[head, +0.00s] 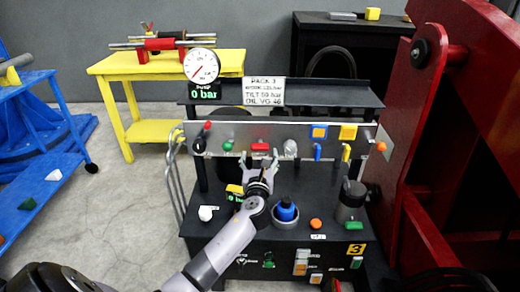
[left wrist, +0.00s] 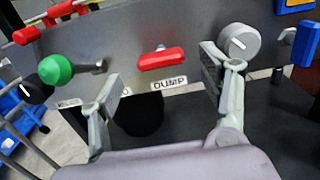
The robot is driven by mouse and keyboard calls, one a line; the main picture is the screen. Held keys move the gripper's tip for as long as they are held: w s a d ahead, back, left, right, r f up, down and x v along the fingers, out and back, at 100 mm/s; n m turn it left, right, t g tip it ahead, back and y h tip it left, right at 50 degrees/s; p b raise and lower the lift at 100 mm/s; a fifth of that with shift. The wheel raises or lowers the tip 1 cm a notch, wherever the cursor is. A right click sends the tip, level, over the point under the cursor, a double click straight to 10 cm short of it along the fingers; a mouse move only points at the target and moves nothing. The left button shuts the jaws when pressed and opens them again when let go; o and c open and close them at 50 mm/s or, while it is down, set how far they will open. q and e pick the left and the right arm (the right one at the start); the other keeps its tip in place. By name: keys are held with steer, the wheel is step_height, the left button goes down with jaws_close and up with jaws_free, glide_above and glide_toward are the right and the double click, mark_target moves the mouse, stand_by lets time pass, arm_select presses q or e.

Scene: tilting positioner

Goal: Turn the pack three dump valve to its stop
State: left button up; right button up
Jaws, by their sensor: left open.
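The dump valve's red handle (head: 260,146) sits on the grey panel (head: 225,131) of the pack three stand. In the left wrist view the red handle (left wrist: 161,59) lies about level, above a label reading DUMP (left wrist: 170,84). My left gripper (head: 260,163) is open just in front of and slightly below the handle. In the left wrist view its fingers (left wrist: 158,75) stand either side of the handle, apart from it, with nothing between them. A round gauge (head: 202,66) stands above the panel, over a green readout (head: 205,91) of 0 bar. My right gripper is out of view.
A green knob (left wrist: 55,70) is left of the handle and a grey knob (left wrist: 238,41) is right, close to my right-hand finger. Blue (head: 318,151) and yellow (head: 346,152) levers follow. A blue-capped item (head: 286,210) stands below, beside my wrist. A red frame (head: 440,130) bounds the right.

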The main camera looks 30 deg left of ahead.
mark_target(260, 149)
arm_select(q)
steer(key=b+x, duration=0.1)
steer(key=x, duration=0.4)
steer(key=shift+f, duration=0.1)
steer(key=shift+w+a, duration=0.35)
steer(key=shift+w, duration=0.25)
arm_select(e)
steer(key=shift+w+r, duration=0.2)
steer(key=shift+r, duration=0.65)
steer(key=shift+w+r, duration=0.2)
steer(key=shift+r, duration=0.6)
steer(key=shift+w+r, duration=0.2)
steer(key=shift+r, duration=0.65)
arm_select(q)
steer(key=c, duration=1.2)
steer(key=shift+o, duration=0.2)
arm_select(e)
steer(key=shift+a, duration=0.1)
